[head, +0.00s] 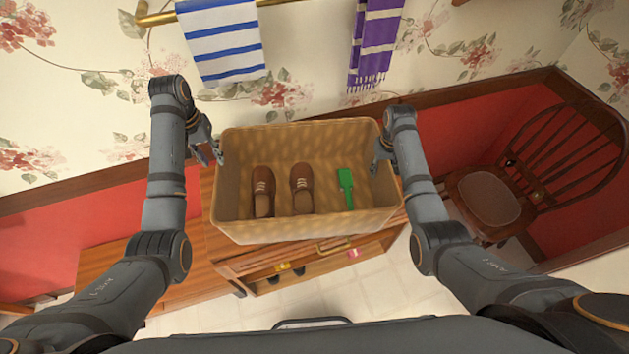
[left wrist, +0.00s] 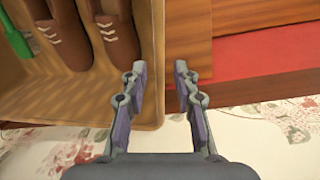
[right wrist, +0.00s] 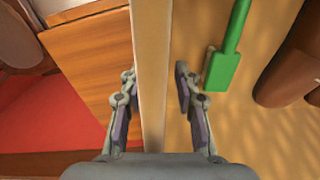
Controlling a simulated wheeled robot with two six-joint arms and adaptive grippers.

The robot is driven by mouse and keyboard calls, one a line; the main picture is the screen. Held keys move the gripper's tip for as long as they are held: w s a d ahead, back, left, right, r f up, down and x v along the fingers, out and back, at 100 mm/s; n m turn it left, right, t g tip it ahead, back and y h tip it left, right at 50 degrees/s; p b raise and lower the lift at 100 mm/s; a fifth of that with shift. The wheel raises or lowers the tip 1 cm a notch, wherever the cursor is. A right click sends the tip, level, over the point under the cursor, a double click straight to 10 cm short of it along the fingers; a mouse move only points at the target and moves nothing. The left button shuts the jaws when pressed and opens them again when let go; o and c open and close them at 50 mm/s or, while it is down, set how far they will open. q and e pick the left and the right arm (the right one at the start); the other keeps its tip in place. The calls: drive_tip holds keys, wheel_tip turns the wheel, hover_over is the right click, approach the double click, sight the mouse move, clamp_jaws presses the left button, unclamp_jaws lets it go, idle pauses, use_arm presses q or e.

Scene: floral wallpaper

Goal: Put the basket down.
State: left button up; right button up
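A tan woven basket (head: 310,228) holds a pair of brown shoes (head: 301,187) and a green brush-like tool (head: 346,188). It appears over the wooden cabinet top; whether it touches is unclear. My left gripper (head: 217,154) is at its left side near the back corner. In the left wrist view the gripper (left wrist: 161,75) is open, with the basket's edge (left wrist: 155,60) below and between the fingertips, not clasped. My right gripper (head: 376,162) is at the right rim. In the right wrist view the gripper (right wrist: 154,75) is open, with the rim (right wrist: 152,40) between its fingers.
The wooden cabinet (head: 225,266) has an open lower space with shoes. A wooden chair (head: 490,195) stands at the right. The wall behind carries a rail with a striped blue-white towel (head: 222,45) and a purple scarf (head: 376,40).

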wheel_tip(320, 180, up, 12)
drive_tip(key=shift+f, duration=0.1)
idle(0.6)
